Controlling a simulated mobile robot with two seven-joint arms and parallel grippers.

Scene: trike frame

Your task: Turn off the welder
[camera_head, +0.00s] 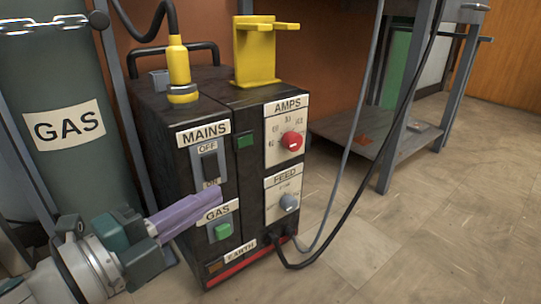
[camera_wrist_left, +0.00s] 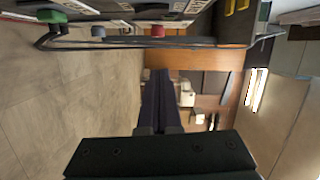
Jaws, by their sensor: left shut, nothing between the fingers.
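The welder (camera_head: 262,200) is a black box with a front panel. Its MAINS switch (camera_head: 209,166) is a black rocker between an OFF label above and an ON label below; I cannot tell clearly which way it is tipped. My left gripper (camera_head: 219,191) is shut and empty, its purple fingers pointing right, with the tips just below the switch and above the GAS label. I cannot tell whether they touch the panel. My right gripper is not in view.
A green GAS button (camera_head: 223,230) sits below the fingers. A red AMPS knob (camera_head: 291,140) and grey FEED knob (camera_head: 289,202) are on the right panel. A chained gas cylinder (camera_head: 62,95) stands at left. Cables run from the welder's lower right.

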